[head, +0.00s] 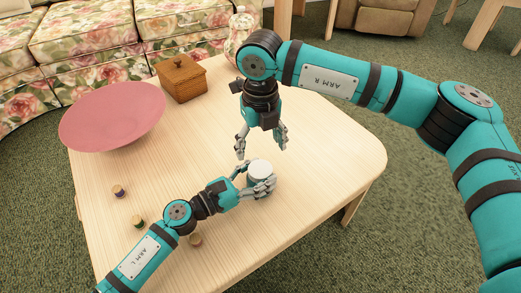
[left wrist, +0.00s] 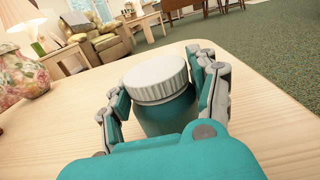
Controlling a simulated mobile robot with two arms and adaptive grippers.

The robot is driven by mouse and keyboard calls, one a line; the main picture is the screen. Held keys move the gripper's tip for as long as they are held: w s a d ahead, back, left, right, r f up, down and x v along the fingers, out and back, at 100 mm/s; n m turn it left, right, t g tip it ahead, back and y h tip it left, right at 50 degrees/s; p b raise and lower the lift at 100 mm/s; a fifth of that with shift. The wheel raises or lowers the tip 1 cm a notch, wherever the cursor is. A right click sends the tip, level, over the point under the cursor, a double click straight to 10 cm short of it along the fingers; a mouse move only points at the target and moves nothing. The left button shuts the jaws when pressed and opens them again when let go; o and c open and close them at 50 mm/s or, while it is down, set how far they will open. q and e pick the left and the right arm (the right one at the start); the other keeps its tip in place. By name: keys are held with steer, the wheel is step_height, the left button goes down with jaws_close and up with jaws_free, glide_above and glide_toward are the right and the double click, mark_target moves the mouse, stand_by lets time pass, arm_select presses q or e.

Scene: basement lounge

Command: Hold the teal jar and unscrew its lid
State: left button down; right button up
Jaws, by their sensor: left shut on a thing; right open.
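The teal jar (left wrist: 168,118) stands upright on the wooden table with its white ridged lid (left wrist: 156,78) on top. The lid (head: 260,170) also shows in the head view, where the jar's body is mostly hidden by my left gripper. My left gripper (head: 258,186) is shut around the jar's sides; its two fingers flank the jar in the left wrist view (left wrist: 163,95). My right gripper (head: 261,145) is open and empty, pointing down above and slightly behind the lid, with its fingers apart and not touching it.
A pink bowl (head: 112,115), a wooden box with a lid (head: 181,80) and a floral jar (head: 238,38) stand toward the table's back. Several small spools (head: 118,191) lie at the left front. The table (head: 325,165) is clear right of the jar.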

mark_target(260, 169)
steer(key=shift+f, duration=0.3)
step_height(260, 169, down, 7)
steer(key=shift+f, duration=0.2)
steer(key=shift+c, duration=0.4)
steer(key=c, duration=1.2)
steer(key=shift+o, duration=0.2)
steer(key=n, duration=0.6)
steer(key=o, duration=1.3)
